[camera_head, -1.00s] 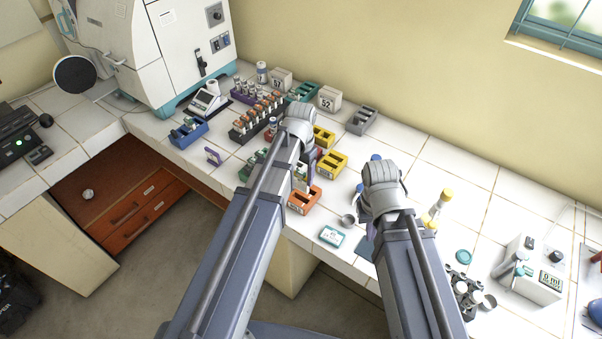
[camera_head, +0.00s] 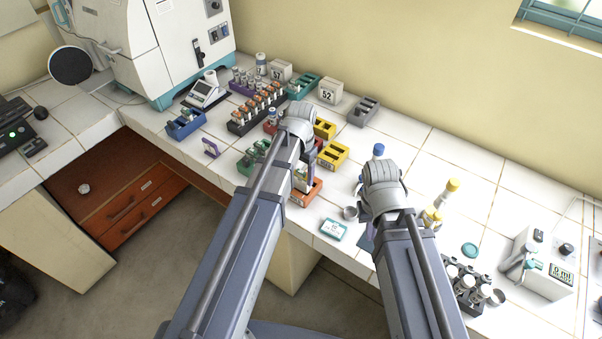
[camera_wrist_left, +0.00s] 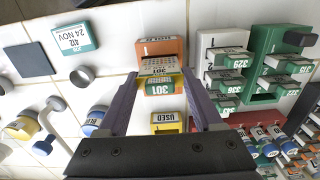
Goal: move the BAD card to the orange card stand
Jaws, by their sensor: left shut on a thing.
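The orange card stand (camera_head: 306,194) is near the table's front edge, partly hidden by my left arm. In the left wrist view the orange stand (camera_wrist_left: 174,46) is at top centre. My left gripper (camera_wrist_left: 160,82) is shut on a card (camera_wrist_left: 160,86) with a green and yellow face marked 301, directly at the orange stand. The word BAD is not legible on it, and I cannot tell whether its lower edge is seated. In the head view my left gripper (camera_head: 301,160) is mostly hidden by its wrist. My right gripper (camera_head: 372,215) is over the table, its fingers hidden.
Yellow stands (camera_head: 333,154) and a green stand (camera_head: 244,165) are close around the left gripper. A labelled box (camera_head: 334,230) lies in front, with a small round cup (camera_head: 350,213) near it. Vial racks (camera_head: 257,110) stand behind. Open tabletop lies at the back right.

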